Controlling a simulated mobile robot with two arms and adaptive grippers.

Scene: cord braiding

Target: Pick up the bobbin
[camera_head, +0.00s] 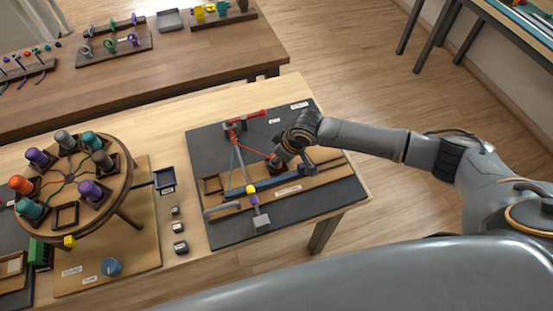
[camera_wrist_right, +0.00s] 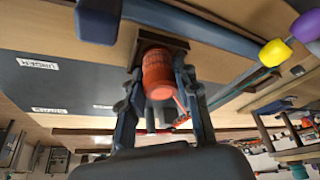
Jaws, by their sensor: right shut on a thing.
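My right gripper (camera_head: 278,162) reaches over the dark mat (camera_head: 225,150) on the light wooden table. In the right wrist view an orange-red bobbin (camera_wrist_right: 157,75) sits between its two fingers (camera_wrist_right: 160,95), and they are shut on it. A thread runs from its lower end. In the head view the bobbin is mostly hidden by the gripper. My left gripper is not in view.
A blue bar (camera_head: 285,182) lies beside the gripper, with yellow and purple pieces (camera_head: 251,192) near its left end. A red-topped stand (camera_head: 238,124) holds cords. A round braiding stand (camera_head: 112,185) with several colored bobbins stands at left. A wooden table (camera_head: 200,60) is behind.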

